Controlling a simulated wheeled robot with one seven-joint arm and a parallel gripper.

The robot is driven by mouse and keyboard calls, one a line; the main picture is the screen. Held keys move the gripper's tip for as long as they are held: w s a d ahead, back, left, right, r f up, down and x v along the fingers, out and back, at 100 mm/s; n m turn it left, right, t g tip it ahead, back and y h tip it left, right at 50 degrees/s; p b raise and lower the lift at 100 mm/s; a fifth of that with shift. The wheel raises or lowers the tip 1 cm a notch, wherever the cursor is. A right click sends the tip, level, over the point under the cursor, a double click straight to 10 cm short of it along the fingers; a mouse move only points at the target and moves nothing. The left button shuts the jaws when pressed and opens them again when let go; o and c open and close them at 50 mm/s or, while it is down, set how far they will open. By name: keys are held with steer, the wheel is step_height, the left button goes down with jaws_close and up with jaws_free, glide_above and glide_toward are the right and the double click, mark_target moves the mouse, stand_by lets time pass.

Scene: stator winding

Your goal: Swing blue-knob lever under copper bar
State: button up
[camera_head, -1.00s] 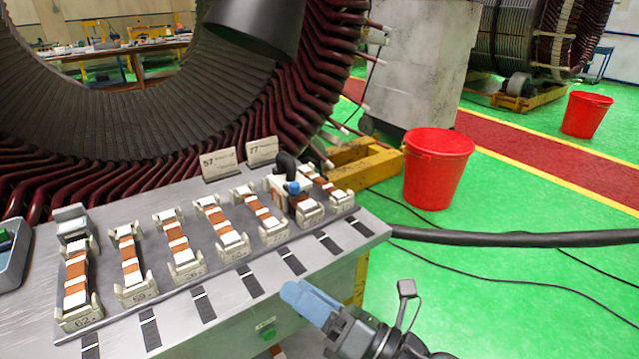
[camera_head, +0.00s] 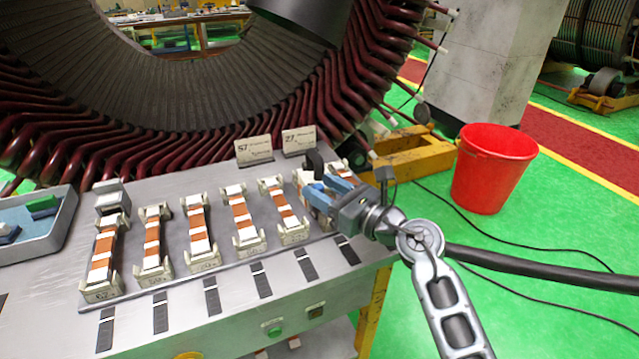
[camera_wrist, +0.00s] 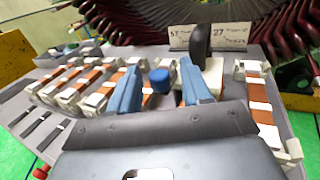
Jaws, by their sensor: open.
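The blue knob (camera_wrist: 160,79) of the lever shows in the wrist view between the two blue fingers of my gripper (camera_wrist: 160,72). My gripper is open, with a finger on each side of the knob and a small gap visible. The lever's arm is mostly hidden. Beside it stands a pale block (camera_wrist: 211,75) with a dark curved handle (camera_wrist: 195,42). In the head view my gripper (camera_head: 328,190) is over the right part of the row and hides the knob; the dark handle (camera_head: 314,162) shows behind it. A copper bar (camera_wrist: 258,96) with white bands lies right of the block.
Several more copper bars in pale holders (camera_head: 240,218) line the grey bench (camera_head: 180,300). Two label cards (camera_head: 254,150) stand behind them. A grey tray (camera_head: 62,215) is at left. The large stator (camera_head: 200,85) rises behind; a red bucket (camera_head: 492,168) stands on the floor.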

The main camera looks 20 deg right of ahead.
steer(key=shift+x, duration=0.85)
steer(key=shift+c, duration=0.4)
jaws_close()
